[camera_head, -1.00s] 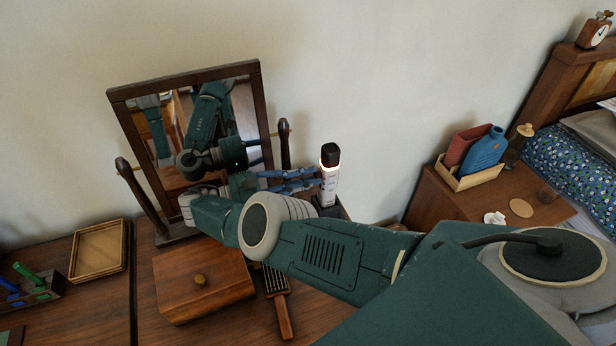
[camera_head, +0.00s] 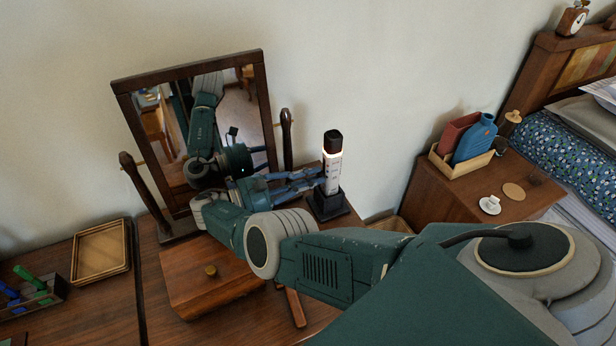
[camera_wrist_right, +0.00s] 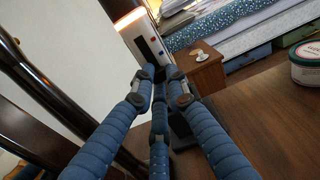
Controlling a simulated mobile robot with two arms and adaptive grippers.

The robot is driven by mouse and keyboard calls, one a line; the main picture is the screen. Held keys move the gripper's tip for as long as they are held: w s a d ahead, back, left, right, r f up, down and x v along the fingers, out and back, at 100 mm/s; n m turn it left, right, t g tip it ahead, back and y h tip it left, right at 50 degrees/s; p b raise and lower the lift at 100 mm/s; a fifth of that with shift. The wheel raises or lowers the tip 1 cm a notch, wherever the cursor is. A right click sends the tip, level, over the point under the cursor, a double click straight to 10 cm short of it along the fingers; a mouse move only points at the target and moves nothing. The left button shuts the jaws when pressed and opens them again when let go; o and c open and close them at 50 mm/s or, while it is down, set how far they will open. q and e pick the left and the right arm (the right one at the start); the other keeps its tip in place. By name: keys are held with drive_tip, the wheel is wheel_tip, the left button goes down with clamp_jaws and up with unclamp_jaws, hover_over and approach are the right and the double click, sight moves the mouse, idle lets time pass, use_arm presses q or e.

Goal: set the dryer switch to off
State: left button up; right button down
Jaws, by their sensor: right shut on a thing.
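The dryer (camera_head: 332,165) is a white upright cylinder with a black top and a glowing ring. It stands on a black base (camera_head: 331,204) to the right of the mirror. In the right wrist view the dryer (camera_wrist_right: 146,42) shows small red and blue marks on its side; which of them is the switch, and how it is set, I cannot tell. My right gripper (camera_head: 318,178) has its blue fingers at the dryer's side. In the right wrist view the gripper (camera_wrist_right: 158,73) is closed in on the dryer's lower body. My left gripper is not in view.
A framed mirror (camera_head: 120,100) on dark posts stands behind my right arm and reflects it. A wooden box (camera_head: 205,285) and a partly hidden handle (camera_head: 296,308) lie in front. A tray (camera_head: 101,250) is at left. A nightstand (camera_head: 440,205) and bed stand at right.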

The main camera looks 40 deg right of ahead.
sight(326, 146)
drive_tip(key=c, duration=1.6)
unclamp_jaws()
drive_tip(key=shift+f, duration=0.1)
drive_tip(key=shift+c, duration=0.2)
drive_tip(key=shift+r, duration=0.8)
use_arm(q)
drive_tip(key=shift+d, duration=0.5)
use_arm(e)
wheel_tip(326, 146, up, 8)
drive_tip(key=shift+r, duration=0.15)
